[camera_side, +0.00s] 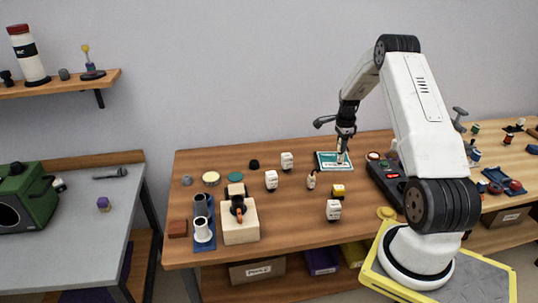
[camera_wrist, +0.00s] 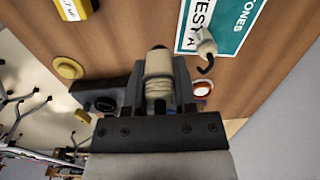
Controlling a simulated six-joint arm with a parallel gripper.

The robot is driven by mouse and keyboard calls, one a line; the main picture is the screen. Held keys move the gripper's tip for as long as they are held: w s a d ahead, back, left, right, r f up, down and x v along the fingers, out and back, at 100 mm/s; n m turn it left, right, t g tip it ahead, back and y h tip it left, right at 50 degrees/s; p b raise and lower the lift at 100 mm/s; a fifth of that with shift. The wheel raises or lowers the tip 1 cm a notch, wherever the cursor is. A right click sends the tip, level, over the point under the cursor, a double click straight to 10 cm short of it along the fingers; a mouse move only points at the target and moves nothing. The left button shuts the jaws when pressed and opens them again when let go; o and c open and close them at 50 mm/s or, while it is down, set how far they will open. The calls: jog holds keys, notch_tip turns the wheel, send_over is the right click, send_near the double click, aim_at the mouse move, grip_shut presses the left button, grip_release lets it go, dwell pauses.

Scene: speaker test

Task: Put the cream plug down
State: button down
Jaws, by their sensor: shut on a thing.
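My gripper (camera_side: 343,146) is shut on a cream plug (camera_wrist: 158,75). In the wrist view the plug sits between both fingers, with a grey-brown end pointing away from the wrist. In the side view my gripper is over the back right of the wooden table, above or near a teal and white card (camera_side: 325,154). The card also shows in the wrist view (camera_wrist: 240,22). A second cream piece with a dark hooked end (camera_wrist: 205,45) shows over the card there. I cannot tell the held plug's height above the table.
A black device with a red light (camera_side: 391,175) stands right of the card.

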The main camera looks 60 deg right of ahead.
jog(key=shift+w+d+f, duration=0.6)
jog(key=shift+d+f, duration=0.05)
jog(key=shift+f, duration=0.35)
jog(key=shift+w+d+f, duration=0.65)
jog(key=shift+f, duration=0.3)
jog(key=shift+w+d+f, duration=0.6)
jog(key=shift+d+f, duration=0.05)
jog(key=shift+f, duration=0.35)
jog(key=shift+f, duration=0.1)
jog(key=shift+w+d+f, duration=0.15)
jog(key=shift+f, duration=1.5)
jog(key=shift+f, duration=0.15)
jog(key=shift+c, duration=2.1)
grip_release()
notch_tip(320, 180, up, 12)
jog(key=shift+r, duration=0.2)
